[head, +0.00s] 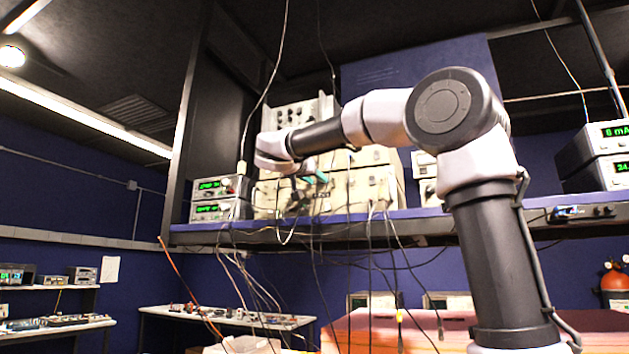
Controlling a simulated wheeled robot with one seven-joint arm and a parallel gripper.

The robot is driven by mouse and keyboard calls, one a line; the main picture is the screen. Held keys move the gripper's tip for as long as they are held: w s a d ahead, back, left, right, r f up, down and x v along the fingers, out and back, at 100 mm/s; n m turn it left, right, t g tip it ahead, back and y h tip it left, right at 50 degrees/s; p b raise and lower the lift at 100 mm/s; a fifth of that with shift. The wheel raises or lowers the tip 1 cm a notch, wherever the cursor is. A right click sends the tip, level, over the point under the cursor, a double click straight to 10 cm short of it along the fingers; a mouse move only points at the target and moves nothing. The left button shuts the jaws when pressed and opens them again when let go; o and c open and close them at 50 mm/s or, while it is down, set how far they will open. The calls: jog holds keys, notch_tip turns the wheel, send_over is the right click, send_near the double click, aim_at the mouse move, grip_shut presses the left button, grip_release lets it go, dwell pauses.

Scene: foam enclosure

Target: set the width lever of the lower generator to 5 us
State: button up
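A stack of beige instruments stands on the raised shelf (420,224), behind my arm. The lower beige unit (345,191), probably the lower generator, sits near the shelf surface, with another beige unit (372,156) above it. Their front controls are small and partly covered by my arm, and I cannot make out the width lever or its setting. My gripper (312,178) is in front of the stack, at the height of the beige units. It is small and dark here; I cannot tell whether its fingers are open or shut, or whether they touch anything.
Two meters with green displays (219,187) stand left of the stack. More meters (602,150) stand on the shelf at right. Several cables hang in front of the stack and shelf edge, close to my gripper. Benches (227,318) stand lower behind.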

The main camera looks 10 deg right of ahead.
jog(key=v, duration=1.1)
jog(key=shift+w+d, duration=0.1)
jog(key=s+d+f+n+g+y, duration=0.25)
jog(key=d+f, duration=0.35)
jog(key=f, duration=0.4)
jog(key=s+d+f+n+g+y, duration=0.1)
jog(key=s+d+f+g+y, duration=0.1)
jog(key=s+d+f+g, duration=0.5)
jog(key=s+a+f+t+y, duration=0.1)
jog(key=s+f+y, duration=0.3)
jog(key=f, duration=0.6)
jog(key=s+a+f+t+y, duration=0.1)
jog(key=s+f+y, duration=0.3)
jog(key=f, duration=0.5)
jog(key=shift+s+f, duration=0.4)
jog(key=shift+s, duration=0.8)
